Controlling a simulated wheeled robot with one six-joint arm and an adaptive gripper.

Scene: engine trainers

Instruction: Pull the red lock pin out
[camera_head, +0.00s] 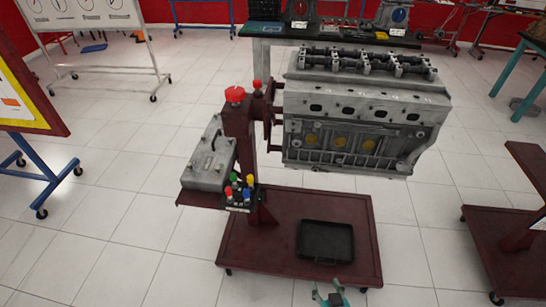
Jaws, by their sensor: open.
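A dark red engine stand carries a grey engine block (365,105) on its column (240,130). A wide red knob (235,93) sits on top of the column. A smaller red piece (257,85) stands just right of it, by the mount that holds the engine. I cannot tell for sure which of the two is the red lock pin. My gripper (329,292) shows at the bottom edge, open and empty, in front of the stand's base and well apart from both red parts.
The stand's base (245,250) holds a black tray (325,240). A side shelf carries a grey cover (210,160) and several coloured knobs (239,188). A whiteboard (85,15), a back table (345,40) and another red stand (505,245) surround open tiled floor.

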